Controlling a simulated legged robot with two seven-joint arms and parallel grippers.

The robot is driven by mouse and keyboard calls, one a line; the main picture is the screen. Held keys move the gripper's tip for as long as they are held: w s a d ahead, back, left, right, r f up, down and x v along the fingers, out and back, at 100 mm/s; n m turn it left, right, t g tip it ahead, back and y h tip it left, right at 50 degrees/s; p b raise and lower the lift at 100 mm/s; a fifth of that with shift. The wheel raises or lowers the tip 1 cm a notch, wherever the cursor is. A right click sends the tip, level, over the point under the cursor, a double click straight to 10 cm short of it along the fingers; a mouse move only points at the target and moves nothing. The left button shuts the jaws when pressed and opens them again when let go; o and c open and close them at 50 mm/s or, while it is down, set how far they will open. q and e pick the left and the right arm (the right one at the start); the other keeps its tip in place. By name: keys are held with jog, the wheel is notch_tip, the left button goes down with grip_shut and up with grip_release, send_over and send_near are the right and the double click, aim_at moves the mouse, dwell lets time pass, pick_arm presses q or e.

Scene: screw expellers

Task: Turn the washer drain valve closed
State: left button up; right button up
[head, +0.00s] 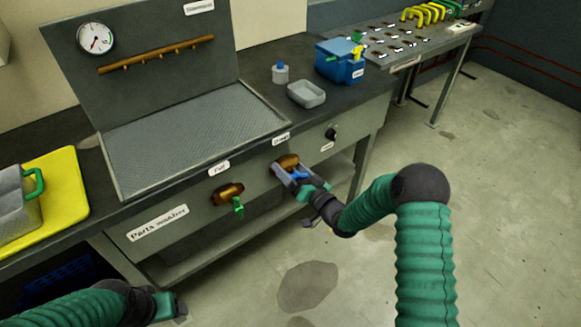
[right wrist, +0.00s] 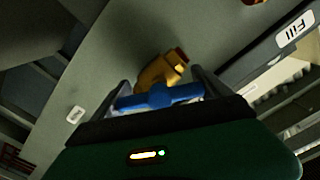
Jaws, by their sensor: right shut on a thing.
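The parts washer (head: 160,221) has a grey front panel with two brass valves. The drain valve (head: 288,160), under a small label on the right, is brass with a blue handle; it also shows in the right wrist view (right wrist: 157,72). My right gripper (head: 285,173) is at this valve, its fingers shut on the blue handle (right wrist: 158,97). The handle lies crosswise between the two fingers in the right wrist view. The fill valve (head: 228,192) has a green handle (head: 238,208) pointing down. My left gripper (head: 170,306) is low at the bottom left, apart from the washer; its jaws are unclear.
A black knob (head: 331,134) sits right of the drain valve. A grey tray (head: 306,94), a bottle (head: 280,73) and a blue box (head: 340,61) stand on the counter. A yellow mat (head: 68,198) with a green-handled container lies at left. The floor in front is clear.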

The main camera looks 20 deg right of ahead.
jog(key=m, duration=0.2)
jog(key=m+p, duration=0.1)
jog(key=m, duration=0.2)
jog(key=shift+d+m+p, duration=0.25)
jog(key=shift+m+p, duration=0.15)
jog(key=shift+f+m+p, duration=0.15)
jog(key=shift+m+p, duration=0.35)
jog(key=shift+m, duration=2.4)
jog(key=o, duration=1)
jog(key=shift+f, duration=0.1)
jog(key=shift+o, duration=0.8)
jog(key=shift+d, duration=0.1)
jog(key=p+v, duration=0.2)
jog(key=v, duration=1.4)
jog(key=shift+s, duration=0.35)
